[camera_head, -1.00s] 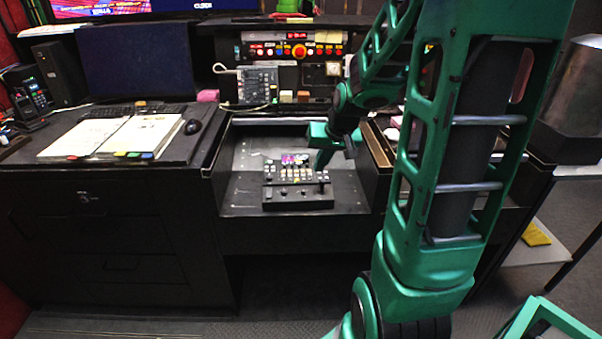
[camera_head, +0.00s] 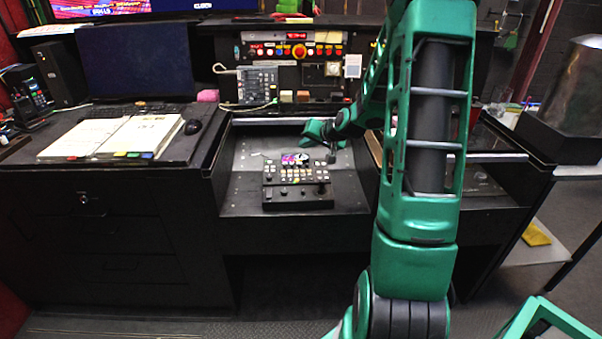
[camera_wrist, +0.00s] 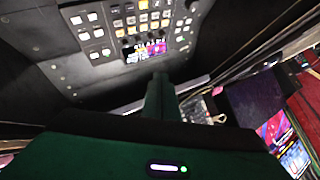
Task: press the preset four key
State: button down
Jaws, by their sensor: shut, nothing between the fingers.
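A dark control box (camera_head: 298,196) with rows of small keys, a small lit colour screen and a stubby joystick sits on the recessed shelf of the desk. In the wrist view the control box (camera_wrist: 130,18) is at the top, with pale and yellowish keys around the lit screen (camera_wrist: 143,46). The key labels are too small to read, so I cannot tell which is preset four. My gripper (camera_head: 331,158) is shut and empty near the back right of the box. In the wrist view my gripper (camera_wrist: 160,77) points just below the screen, apparently apart from the keys.
An open binder (camera_head: 112,137), a keyboard and a mouse (camera_head: 193,127) lie on the desk at left. Behind the shelf stand a keypad unit (camera_head: 257,85) and a panel with a red button (camera_head: 299,51). The shelf beside the box is bare.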

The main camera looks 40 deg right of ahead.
jog(key=shift+f, duration=0.1)
jog(key=shift+w+d+f, duration=0.1)
jog(key=shift+w+f, duration=0.05)
jog(key=shift+f, duration=1.3)
jog(key=shift+w+d+f, duration=0.1)
jog(key=shift+w+f, duration=0.1)
jog(key=shift+f, duration=1.2)
jog(key=shift+w+d+f, duration=0.1)
jog(key=shift+w+f, duration=0.05)
jog(key=shift+f, duration=1.3)
jog(key=shift+f, duration=0.35)
jog(key=shift+f, duration=0.3)
jog(key=shift+r, duration=0.75)
jog(key=shift+s+a+r, duration=0.1)
jog(key=shift+s+r, duration=0.1)
jog(key=shift+r, duration=1.05)
jog(key=shift+s+a+r, duration=0.1)
jog(key=shift+s+r, duration=0.05)
jog(key=shift+r, duration=1.05)
